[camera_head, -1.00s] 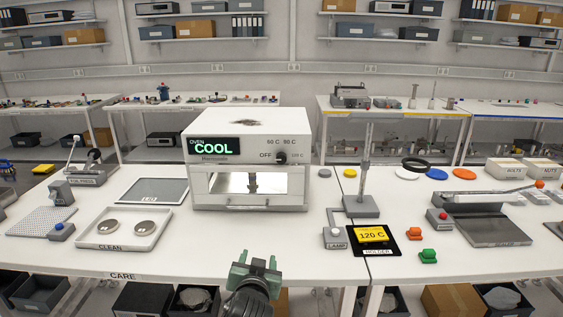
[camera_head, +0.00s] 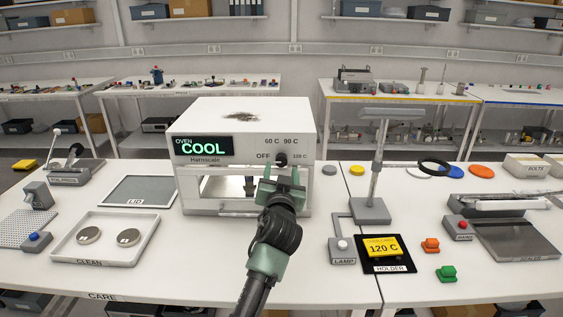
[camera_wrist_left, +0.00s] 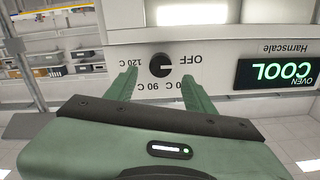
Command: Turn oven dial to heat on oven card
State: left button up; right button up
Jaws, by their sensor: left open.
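The white oven (camera_head: 240,140) stands on the table with its display (camera_head: 204,147) reading COOL. Its black dial (camera_head: 281,159) is on the front panel, with OFF, 60 C, 90 C and 120 C marked around it. In the left wrist view the dial (camera_wrist_left: 160,65) has its pale mark toward OFF. My left gripper (camera_head: 281,173) is open in front of the panel, its fingers either side of the dial and apart from it. The yellow oven card (camera_head: 382,247) reads 120 C and lies on the black holder (camera_head: 394,268). My right gripper is not in view.
A lamp stand (camera_head: 372,208) rises right of the oven. A tray (camera_head: 140,225) with two round metal discs and a dark lid plate (camera_head: 138,190) lie to the left. Orange (camera_head: 431,245) and green (camera_head: 446,273) pieces lie near the right front.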

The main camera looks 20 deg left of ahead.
aim_at(281, 162)
pick_arm(q)
jog(key=x, duration=0.2)
jog(key=shift+w+a, duration=0.1)
jog(key=shift+w, duration=0.3)
jog(key=shift+x, duration=0.75)
jog(key=shift+f, duration=0.1)
grip_shut()
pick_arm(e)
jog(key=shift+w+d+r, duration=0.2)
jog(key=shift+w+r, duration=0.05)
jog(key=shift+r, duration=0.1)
